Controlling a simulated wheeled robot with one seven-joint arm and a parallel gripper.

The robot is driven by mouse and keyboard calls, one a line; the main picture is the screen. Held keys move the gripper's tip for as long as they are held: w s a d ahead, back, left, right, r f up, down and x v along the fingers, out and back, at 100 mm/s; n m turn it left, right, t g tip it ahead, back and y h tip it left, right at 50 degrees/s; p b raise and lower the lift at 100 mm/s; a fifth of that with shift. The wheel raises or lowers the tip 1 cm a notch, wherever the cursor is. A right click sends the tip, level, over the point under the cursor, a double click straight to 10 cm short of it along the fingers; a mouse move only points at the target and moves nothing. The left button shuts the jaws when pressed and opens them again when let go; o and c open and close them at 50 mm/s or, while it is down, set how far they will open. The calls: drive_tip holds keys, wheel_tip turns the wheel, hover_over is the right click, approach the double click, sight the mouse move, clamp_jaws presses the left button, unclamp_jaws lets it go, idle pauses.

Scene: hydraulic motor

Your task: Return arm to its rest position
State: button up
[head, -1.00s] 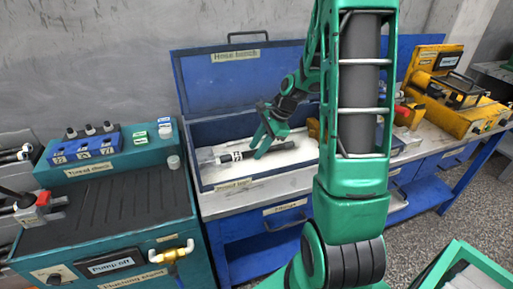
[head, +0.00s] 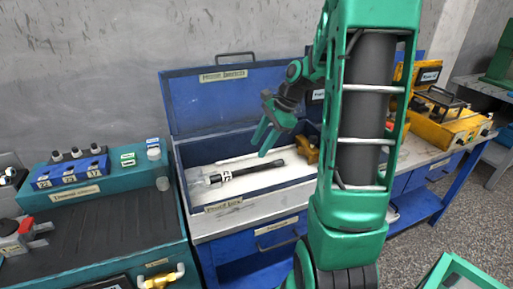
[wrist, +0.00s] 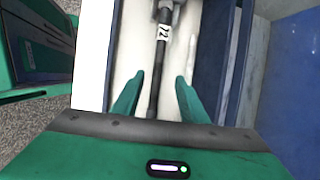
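My green arm crosses the head view, and my gripper (head: 265,135) is above the open blue hose bench (head: 215,217). In the wrist view my gripper (wrist: 156,95) has its two green fingers spread apart with nothing held between them. A black hose (head: 265,172) with a white numbered tag lies on the pale floor of the bench, below and apart from the fingers. The hose also shows in the wrist view (wrist: 155,75), running between the fingers' lines of sight. Part of the bench is hidden behind my arm.
A teal flushing bench (head: 100,235) with a blue switch box (head: 68,175) stands at the left. A yellow machine (head: 440,120) sits on the table at the right. A green-rimmed bin (head: 440,270) is at the lower right. The space above the hose bench is open.

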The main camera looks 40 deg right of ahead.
idle(0.4)
drive_tip(key=s+a+r+n+g+h, duration=0.1)
drive_tip(key=s+a+n, duration=0.1)
drive_tip(key=s+n, duration=0.5)
drive_tip(key=s+a+r+n+g+h, duration=0.1)
drive_tip(key=s+n, duration=0.6)
drive_tip(key=s, duration=1.1)
drive_tip(key=a+g+h, duration=0.1)
drive_tip(key=a, duration=0.1)
drive_tip(key=shift+s+a+r+g+h, duration=0.2)
drive_tip(key=shift+a+g+h, duration=0.1)
drive_tip(key=shift+a, duration=0.05)
drive_tip(key=shift+w+f, duration=0.25)
drive_tip(key=shift+w, duration=0.35)
